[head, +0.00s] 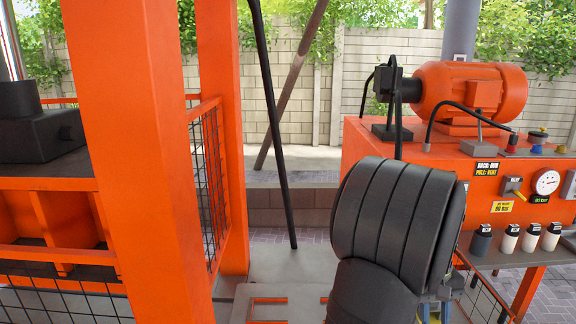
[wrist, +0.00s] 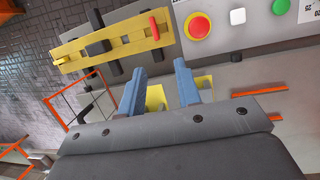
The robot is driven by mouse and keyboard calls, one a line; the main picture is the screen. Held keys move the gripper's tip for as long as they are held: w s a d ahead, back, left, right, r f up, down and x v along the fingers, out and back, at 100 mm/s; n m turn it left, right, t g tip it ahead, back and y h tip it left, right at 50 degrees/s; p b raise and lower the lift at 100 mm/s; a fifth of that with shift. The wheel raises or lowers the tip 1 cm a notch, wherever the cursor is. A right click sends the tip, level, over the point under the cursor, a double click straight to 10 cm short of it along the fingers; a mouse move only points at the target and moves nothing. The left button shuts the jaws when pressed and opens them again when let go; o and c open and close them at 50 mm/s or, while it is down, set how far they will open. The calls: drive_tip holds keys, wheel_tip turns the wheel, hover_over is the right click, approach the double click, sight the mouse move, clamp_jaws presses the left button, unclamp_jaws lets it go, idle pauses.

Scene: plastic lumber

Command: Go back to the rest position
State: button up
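My gripper (wrist: 159,68) shows in the wrist view with two blue fingers spread apart. I see nothing clasped between the fingertips. Yellow parts (wrist: 155,98) show behind and between the fingers; I cannot tell how far off they are. In the head view my dark arm link stands in front of the orange machine (head: 430,165) and hides most of the gripper.
A yellow bar (wrist: 110,45) with black fittings and a red lever lies beyond the fingers, beside a grey panel (wrist: 270,40) with a red button (wrist: 198,26). An orange post (head: 145,150) and mesh guard (head: 207,185) stand left. Several capped bottles (head: 507,238) line the machine's front.

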drive_tip(key=shift+s+d+f+m+t, duration=0.2)
drive_tip(key=shift+f+m, duration=0.3)
drive_tip(key=shift+m, duration=0.4)
drive_tip(key=shift+s+d+f+m+t, duration=0.1)
drive_tip(key=shift+s+f+m, duration=0.3)
drive_tip(key=shift+m, duration=0.5)
drive_tip(key=shift+w, duration=0.15)
drive_tip(key=o, duration=1.4)
drive_tip(key=shift+o, duration=0.6)
drive_tip(key=shift+d, duration=0.15)
drive_tip(key=s+d+r+m+t, duration=0.1)
drive_tip(key=d+r+m, duration=0.3)
drive_tip(key=d, duration=0.5)
drive_tip(key=s+d+r+m+t+y, duration=0.15)
drive_tip(key=d+m, duration=0.35)
drive_tip(key=d, duration=0.5)
drive_tip(key=s+d+r+m, duration=0.2)
drive_tip(key=d+m, duration=0.3)
drive_tip(key=d, duration=0.4)
wheel_tip(320, 180, down, 10)
drive_tip(key=shift+r, duration=0.2)
drive_tip(key=shift+w, duration=0.1)
